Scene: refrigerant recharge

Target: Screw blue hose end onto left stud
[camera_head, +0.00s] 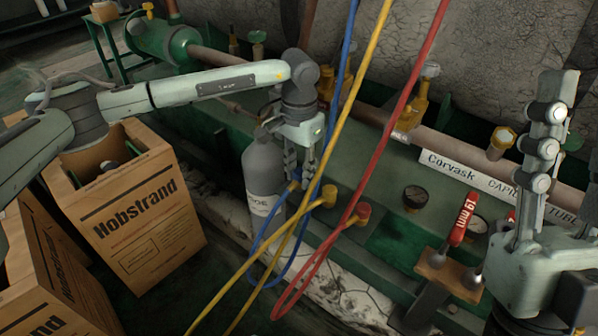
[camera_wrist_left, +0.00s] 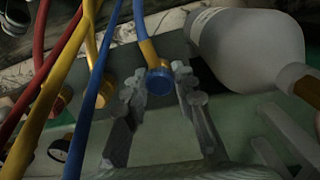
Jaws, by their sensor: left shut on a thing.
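My left gripper (camera_head: 298,178) points down with its fingers around the blue hose end (camera_wrist_left: 159,81). The hose end's round blue face shows between the two fingertips in the left wrist view, with a brass collar (camera_wrist_left: 150,53) behind it. The blue hose (camera_head: 344,62) hangs down past the gripper and loops below it. I cannot tell which fitting is the left stud, and I see no contact between the hose end and a stud. My right gripper (camera_head: 557,100) stands at the right edge with its fingers pointing up; its jaw opening is unclear.
A grey bottle (camera_head: 263,166) stands close beside my left gripper. Yellow (camera_head: 366,75) and red (camera_head: 408,90) hoses cross in front, ending at a yellow fitting (camera_head: 328,194) and a red fitting (camera_head: 362,210). A red-handled tool (camera_head: 463,218) is right. Hobstrand boxes (camera_head: 145,215) stand left.

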